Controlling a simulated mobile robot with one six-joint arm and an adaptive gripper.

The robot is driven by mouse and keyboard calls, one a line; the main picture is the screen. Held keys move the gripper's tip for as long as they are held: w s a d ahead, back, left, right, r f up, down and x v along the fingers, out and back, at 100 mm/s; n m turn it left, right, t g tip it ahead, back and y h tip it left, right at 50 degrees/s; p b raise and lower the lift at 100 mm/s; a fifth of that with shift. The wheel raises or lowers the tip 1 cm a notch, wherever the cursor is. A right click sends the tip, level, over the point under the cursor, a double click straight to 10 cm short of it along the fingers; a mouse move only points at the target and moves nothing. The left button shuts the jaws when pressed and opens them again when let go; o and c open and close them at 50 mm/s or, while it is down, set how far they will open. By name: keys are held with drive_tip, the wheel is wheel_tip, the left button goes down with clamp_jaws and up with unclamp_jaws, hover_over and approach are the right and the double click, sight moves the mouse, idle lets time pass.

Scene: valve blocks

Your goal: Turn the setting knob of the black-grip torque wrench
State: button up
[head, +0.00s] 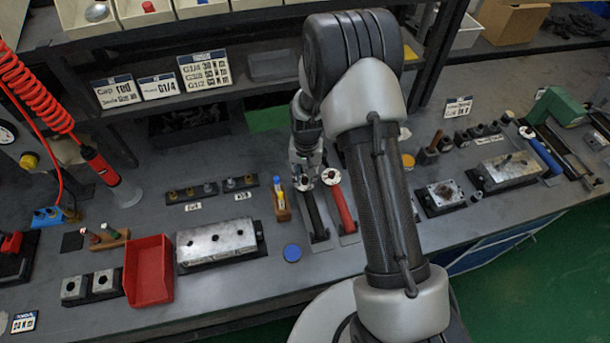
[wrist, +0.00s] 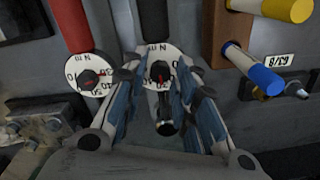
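The black-grip torque wrench (head: 316,214) lies in a holder on the bench, its white dial end under my gripper (head: 304,176). In the wrist view its dark grip (wrist: 154,20) runs up from the white dial (wrist: 148,56), which has a small dark setting knob (wrist: 160,74) with a red mark. My gripper (wrist: 158,72) is open, one finger on each side of the dial. The fingers look apart from the knob; whether either touches the dial rim I cannot tell. The red-grip wrench (head: 342,208) lies just right of it, and to the left in the wrist view (wrist: 70,24).
A wooden stand with blue and yellow-handled tools (head: 281,200) is close left of the black-grip wrench. A metal block (head: 217,242) and a red bin (head: 149,270) lie further left. A blue cap (head: 292,253) is in front. My arm hides part of the bench right of the wrenches.

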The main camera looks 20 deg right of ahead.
sight(306, 180)
drive_tip(key=shift+o, duration=1)
wheel_tip(306, 180, up, 12)
drive_tip(key=shift+d, duration=0.1)
